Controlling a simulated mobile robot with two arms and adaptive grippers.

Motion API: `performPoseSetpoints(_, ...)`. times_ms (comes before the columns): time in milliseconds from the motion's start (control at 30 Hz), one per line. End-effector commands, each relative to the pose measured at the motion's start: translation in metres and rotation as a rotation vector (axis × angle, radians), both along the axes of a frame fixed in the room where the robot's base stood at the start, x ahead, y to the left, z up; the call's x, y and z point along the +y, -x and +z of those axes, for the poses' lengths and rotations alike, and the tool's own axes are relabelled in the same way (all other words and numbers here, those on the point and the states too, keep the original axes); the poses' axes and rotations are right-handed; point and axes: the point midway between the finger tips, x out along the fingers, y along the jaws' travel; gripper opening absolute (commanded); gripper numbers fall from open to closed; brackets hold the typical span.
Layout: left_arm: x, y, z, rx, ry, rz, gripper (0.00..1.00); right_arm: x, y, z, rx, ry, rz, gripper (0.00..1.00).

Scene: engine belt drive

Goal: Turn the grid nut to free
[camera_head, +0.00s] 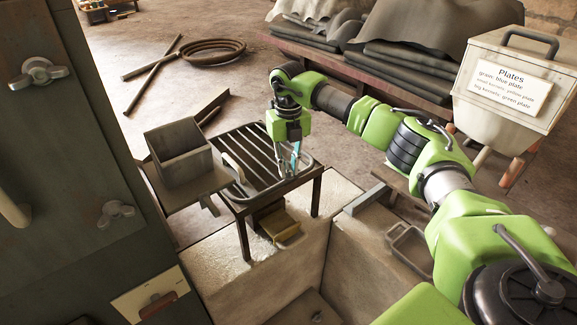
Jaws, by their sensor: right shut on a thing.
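The slatted metal grid (250,153) lies on a small dark frame table in the middle of the head view. My right gripper (295,168) points down at the grid's right end. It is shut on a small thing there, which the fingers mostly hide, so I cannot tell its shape. A light blue strip shows between the fingers. A wing nut (116,214) sits on the dark cabinet at the left, and a larger one (40,73) is above it. My left gripper is not in view.
An open grey box (180,155) stands left of the grid. A yellowish box (279,222) is under the table. A white "Plates" bin (510,85) is at upper right. A coiled hose (212,52) lies on the floor behind. The dark cabinet (65,160) blocks the left.

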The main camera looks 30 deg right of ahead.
Motion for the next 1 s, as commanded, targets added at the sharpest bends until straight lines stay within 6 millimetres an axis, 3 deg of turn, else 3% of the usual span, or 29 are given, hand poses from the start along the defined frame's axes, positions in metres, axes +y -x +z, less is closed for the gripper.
performPoseSetpoints(433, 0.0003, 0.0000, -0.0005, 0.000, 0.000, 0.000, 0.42, 0.0000, 0.0004, -0.0005, 0.001, 0.000, 0.269, 0.00)
performPoseSetpoints(1000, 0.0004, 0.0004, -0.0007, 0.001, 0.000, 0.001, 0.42, 0.0001, 0.0005, -0.0007, 0.002, 0.000, 0.327, 0.00)
